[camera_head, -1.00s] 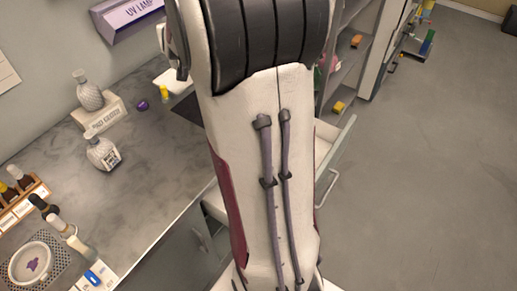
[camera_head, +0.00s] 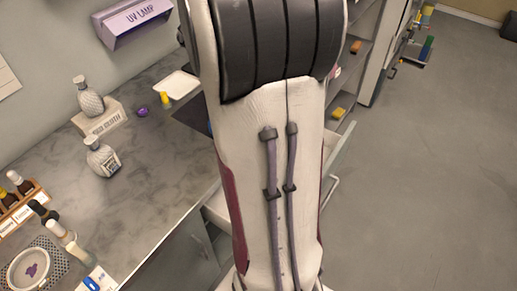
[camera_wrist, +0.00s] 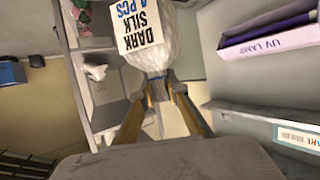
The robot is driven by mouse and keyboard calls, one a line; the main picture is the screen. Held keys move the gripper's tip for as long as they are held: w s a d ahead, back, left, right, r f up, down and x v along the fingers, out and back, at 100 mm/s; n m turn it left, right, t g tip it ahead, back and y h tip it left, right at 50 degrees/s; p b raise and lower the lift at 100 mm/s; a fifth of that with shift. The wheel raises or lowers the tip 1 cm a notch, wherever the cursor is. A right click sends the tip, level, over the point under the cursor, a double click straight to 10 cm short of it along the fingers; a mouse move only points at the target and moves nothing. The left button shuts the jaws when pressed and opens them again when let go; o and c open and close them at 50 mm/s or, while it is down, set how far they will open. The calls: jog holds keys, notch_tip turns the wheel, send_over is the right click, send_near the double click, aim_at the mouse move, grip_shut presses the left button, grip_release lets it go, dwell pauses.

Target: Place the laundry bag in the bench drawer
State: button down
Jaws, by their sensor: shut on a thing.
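The laundry bag (camera_wrist: 177,52) is a clear, crinkled bag with a white label reading "DARK SILK 4 PCS". It shows at the top of the wrist view, and its top is cut off by the frame. My gripper (camera_wrist: 157,85) is shut on the narrow gathered end of the bag. The bench drawer (camera_head: 334,178) stands pulled out at the bench end, with its handle on the right. My arm hides most of the drawer in the head view. The bag and my gripper are hidden there too.
A purple UV lamp box (camera_head: 133,20) is on the wall. Shelves (camera_head: 350,75) stand behind my arm.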

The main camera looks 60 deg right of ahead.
jog(key=s+d+f+m+g+h, duration=0.1)
jog(key=s+d+f+m+g, duration=0.2)
jog(key=s, duration=0.6)
jog(key=s+d+f+m+g, duration=0.1)
jog(key=s+m+g, duration=0.3)
jog(key=s, duration=0.5)
jog(key=s+d+f+m+g+h, duration=0.1)
jog(key=s+d+f+m+g, duration=0.2)
jog(key=s, duration=0.5)
notch_tip(320, 180, down, 26)
jog(key=a+g, duration=0.1)
jog(key=shift+r, duration=0.15)
jog(key=shift+s+a, duration=0.1)
jog(key=shift+f, duration=2.9)
jog(key=shift+f, duration=2.1)
